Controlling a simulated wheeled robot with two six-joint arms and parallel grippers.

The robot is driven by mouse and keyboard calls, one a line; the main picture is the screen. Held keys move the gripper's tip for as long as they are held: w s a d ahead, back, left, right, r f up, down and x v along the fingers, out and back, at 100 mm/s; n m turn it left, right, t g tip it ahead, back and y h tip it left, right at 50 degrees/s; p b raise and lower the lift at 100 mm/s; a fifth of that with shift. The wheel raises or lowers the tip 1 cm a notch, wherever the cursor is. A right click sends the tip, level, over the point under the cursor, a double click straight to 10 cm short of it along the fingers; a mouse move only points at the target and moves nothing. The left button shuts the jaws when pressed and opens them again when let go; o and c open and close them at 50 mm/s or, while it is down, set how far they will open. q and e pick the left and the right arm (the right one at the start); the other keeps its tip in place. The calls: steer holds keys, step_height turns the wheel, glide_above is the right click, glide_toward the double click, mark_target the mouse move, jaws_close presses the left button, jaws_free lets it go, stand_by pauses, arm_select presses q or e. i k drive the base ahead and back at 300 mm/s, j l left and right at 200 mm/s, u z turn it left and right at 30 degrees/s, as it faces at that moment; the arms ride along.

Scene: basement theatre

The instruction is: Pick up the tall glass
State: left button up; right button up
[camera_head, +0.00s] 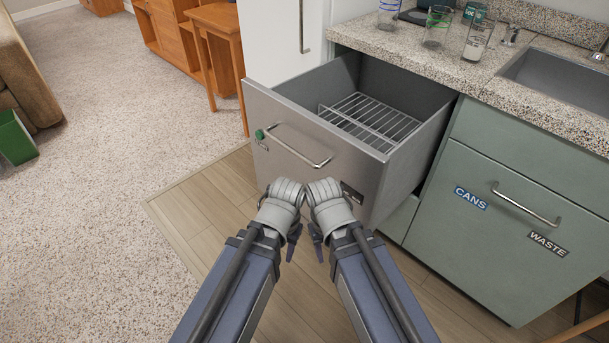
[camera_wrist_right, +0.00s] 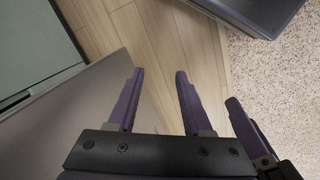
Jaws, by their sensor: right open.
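A tall clear glass (camera_head: 478,40) stands on the speckled countertop near the sink in the head view. A shorter clear glass (camera_head: 437,28) stands to its left, and another clear glass with a blue pattern (camera_head: 388,14) is farther left, cut by the top edge. My right gripper (camera_head: 318,248) hangs low in front of the open drawer, well away from the glasses. In the right wrist view its two dark fingers (camera_wrist_right: 160,76) are apart with nothing between them. My left gripper (camera_head: 293,246) is close beside it; its jaw opening is hidden.
A grey drawer (camera_head: 280,140) with a wire rack (camera_head: 370,122) stands pulled out between my arms and the counter. The countertop (camera_head: 400,52) has a bare front strip. A sink (camera_head: 560,80) lies right, above the cabinet labelled CANS and WASTE (camera_head: 520,225). Carpet (camera_head: 110,130) is open on the left.

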mark_target(485, 19)
steer(key=l+u, duration=0.15)
steer(key=u, duration=0.35)
steer(key=l+u, duration=0.1)
steer(key=u, duration=0.4)
steer(key=k+l+u, duration=0.1)
steer(key=u, duration=0.4)
steer(key=l+u, duration=0.1)
steer(key=u, duration=0.4)
steer(key=k+u, duration=0.15)
steer(key=u, duration=0.35)
steer(key=k+l, duration=0.1)
steer(key=k, duration=0.15)
steer(key=k+z, duration=0.1)
steer(key=z, duration=0.3)
steer(key=k+z, duration=0.1)
steer(key=z, duration=0.35)
steer(key=l+z, duration=0.1)
steer(key=z, duration=0.3)
steer(key=k+l+z, duration=0.1)
steer(key=z, duration=0.35)
steer(key=k+l+z, duration=0.1)
steer(key=z, duration=0.3)
